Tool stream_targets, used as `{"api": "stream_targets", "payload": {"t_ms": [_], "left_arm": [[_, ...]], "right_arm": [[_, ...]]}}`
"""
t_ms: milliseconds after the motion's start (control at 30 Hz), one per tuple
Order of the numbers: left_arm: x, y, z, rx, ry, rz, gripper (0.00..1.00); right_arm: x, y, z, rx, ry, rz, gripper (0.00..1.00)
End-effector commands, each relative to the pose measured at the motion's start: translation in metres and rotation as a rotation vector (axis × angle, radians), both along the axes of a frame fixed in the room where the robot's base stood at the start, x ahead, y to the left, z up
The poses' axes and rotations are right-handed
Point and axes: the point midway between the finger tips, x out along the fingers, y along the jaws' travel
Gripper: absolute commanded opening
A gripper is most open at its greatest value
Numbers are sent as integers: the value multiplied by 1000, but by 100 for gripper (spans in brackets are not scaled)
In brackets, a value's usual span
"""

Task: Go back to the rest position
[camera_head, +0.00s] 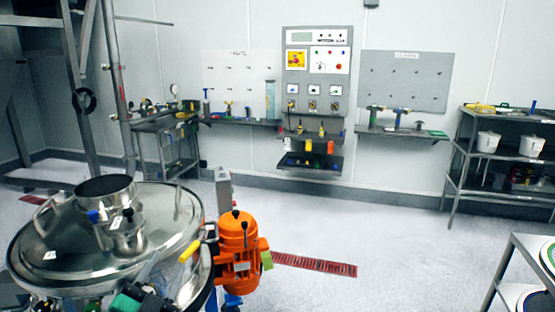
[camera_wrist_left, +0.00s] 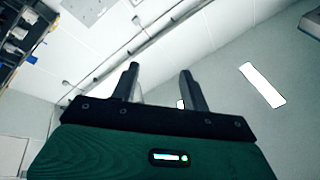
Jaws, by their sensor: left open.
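My left gripper shows in the left wrist view (camera_wrist_left: 158,72) with its two dark fingers apart and nothing between them. My right gripper is not in view.
A steel shelf rack (camera_head: 470,160) with white buckets stands at the right. A table corner (camera_head: 520,250) is at the lower right. A control panel (camera_head: 317,60) and tool shelves line the back wall. The white floor between them is clear, with a red drain grate (camera_head: 315,264).

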Motion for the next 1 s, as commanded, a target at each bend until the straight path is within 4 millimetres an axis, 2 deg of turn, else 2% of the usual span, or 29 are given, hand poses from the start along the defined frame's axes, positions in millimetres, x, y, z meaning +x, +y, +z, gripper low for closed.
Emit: {"api": "stream_targets", "payload": {"t_ms": [33,167,200,267,300,400,500,600,833,1000], "left_arm": [[-6,8,-28,-65,108,50,46],[-30,27,-102,-200,406,184,46],[-42,30,-126,-237,505,219,46],[-64,34,-161,-283,653,270,46],[-80,35,-183,-311,752,299,46],[-123,32,-227,-362,975,354,46],[-162,28,-258,-394,1159,389,46],[-199,21,-279,-416,1315,409,46],[-277,4,-308,-445,1624,429,46],[-263,3,-351,-437,1636,434,46]], "right_arm": [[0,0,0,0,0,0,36],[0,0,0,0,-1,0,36],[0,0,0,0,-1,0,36],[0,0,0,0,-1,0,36],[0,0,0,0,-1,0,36],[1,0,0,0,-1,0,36],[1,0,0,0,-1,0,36],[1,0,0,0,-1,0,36],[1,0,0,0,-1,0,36],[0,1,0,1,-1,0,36]]}}
